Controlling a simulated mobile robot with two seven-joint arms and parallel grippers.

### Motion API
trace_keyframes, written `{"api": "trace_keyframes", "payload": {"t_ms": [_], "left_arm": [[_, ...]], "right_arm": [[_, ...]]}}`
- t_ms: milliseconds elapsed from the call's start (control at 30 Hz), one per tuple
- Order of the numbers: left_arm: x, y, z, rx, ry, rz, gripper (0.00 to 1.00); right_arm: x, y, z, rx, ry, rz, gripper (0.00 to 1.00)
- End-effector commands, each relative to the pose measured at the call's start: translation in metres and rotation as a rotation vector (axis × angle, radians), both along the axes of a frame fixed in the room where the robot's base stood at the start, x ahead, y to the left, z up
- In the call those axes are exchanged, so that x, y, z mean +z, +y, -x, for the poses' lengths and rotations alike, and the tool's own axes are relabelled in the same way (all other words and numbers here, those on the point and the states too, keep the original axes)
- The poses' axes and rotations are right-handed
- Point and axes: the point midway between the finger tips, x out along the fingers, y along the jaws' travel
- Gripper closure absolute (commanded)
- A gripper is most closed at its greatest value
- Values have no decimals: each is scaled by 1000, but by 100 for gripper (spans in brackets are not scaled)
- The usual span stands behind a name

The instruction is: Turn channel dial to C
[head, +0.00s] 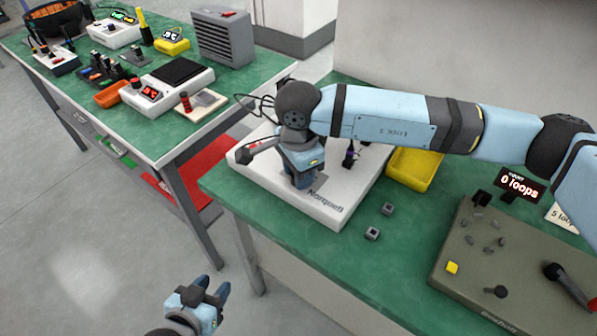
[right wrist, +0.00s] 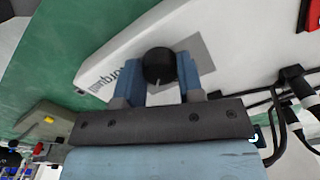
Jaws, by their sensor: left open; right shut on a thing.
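A white box (head: 262,178) with dark lettering stands on the near green table. In the right wrist view, a round black dial (right wrist: 158,62) sits on a grey patch of this box (right wrist: 238,38). My right gripper (right wrist: 158,78) is shut on the dial, with one blue finger on each side of it. A thin light pointer line shows on the dial, toward the gripper's palm. In the head view my right gripper (head: 303,178) hides the dial. I cannot see any channel letters. My left gripper (head: 207,290) is open and empty above the floor.
A grey-green panel (head: 450,240) with levers and a "0 loops" display (head: 520,184) is at right. Another green table (head: 140,150) holds devices; floor lies between.

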Motion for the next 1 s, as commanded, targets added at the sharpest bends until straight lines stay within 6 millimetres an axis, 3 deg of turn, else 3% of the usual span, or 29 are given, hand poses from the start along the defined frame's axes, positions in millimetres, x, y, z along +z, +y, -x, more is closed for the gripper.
{"api": "trace_keyframes", "payload": {"t_ms": [333,367,467,767,867,1000], "left_arm": [[-2,0,0,0,4,-1,57],[-2,0,0,0,5,-1,57],[-3,1,0,1,5,-2,57],[-3,1,0,1,4,-3,57],[-2,2,0,2,5,-4,57],[-1,2,0,1,7,-5,57]], "right_arm": [[1,0,0,-2,-1,-1,89],[1,0,0,-2,-1,-1,61],[1,0,0,-2,-1,-1,40],[2,0,0,-2,-1,-1,40],[11,0,-1,-2,-2,-1,40],[37,0,-1,-2,-4,-1,40]]}}
